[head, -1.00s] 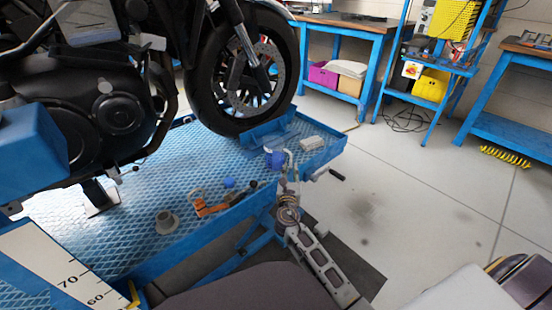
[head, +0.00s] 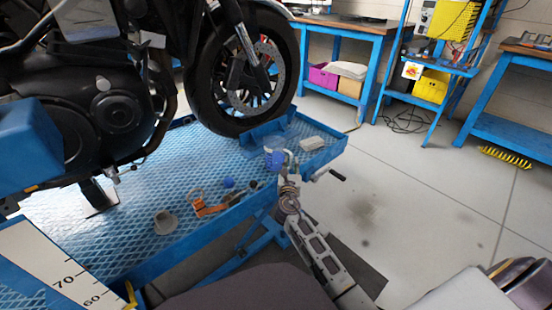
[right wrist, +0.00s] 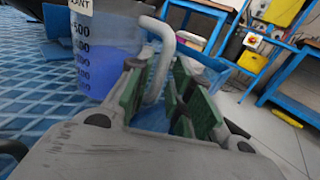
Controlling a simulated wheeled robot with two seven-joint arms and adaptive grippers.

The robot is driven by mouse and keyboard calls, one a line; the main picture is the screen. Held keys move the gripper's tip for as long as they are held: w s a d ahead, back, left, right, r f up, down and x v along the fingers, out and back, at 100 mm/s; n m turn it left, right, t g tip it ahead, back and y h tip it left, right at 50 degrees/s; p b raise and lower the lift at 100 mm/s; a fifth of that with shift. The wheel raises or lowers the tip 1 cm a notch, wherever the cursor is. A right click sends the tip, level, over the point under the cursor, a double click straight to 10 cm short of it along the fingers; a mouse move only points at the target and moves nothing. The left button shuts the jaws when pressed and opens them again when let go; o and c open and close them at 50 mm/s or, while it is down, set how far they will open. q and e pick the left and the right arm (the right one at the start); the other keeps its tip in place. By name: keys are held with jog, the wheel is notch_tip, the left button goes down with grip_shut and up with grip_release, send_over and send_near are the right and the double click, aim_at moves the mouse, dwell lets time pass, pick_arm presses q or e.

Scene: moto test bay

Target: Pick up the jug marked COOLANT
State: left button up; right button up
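The jug (head: 274,157) stands at the front edge of the blue lift platform, small in the head view. In the right wrist view it is a clear jug (right wrist: 103,58) with blue liquid, a scale and a partly cut-off label. Its pale curved handle (right wrist: 163,50) faces my right gripper. My right gripper (right wrist: 170,92), with green finger pads, is open, and the lower handle lies between its fingers. Whether a pad touches the handle I cannot tell. In the head view the right gripper (head: 290,180) is beside the jug. My left gripper is not in view.
The blue platform (head: 120,240) bears a motorcycle (head: 110,110), a grey funnel-like piece (head: 165,222), an orange tool (head: 207,209) and a small pale box (head: 311,143). Its raised rim lies near the right gripper. Clear floor (head: 430,190) is to the right.

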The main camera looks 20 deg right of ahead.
jog(key=shift+x, duration=1.05)
grip_shut()
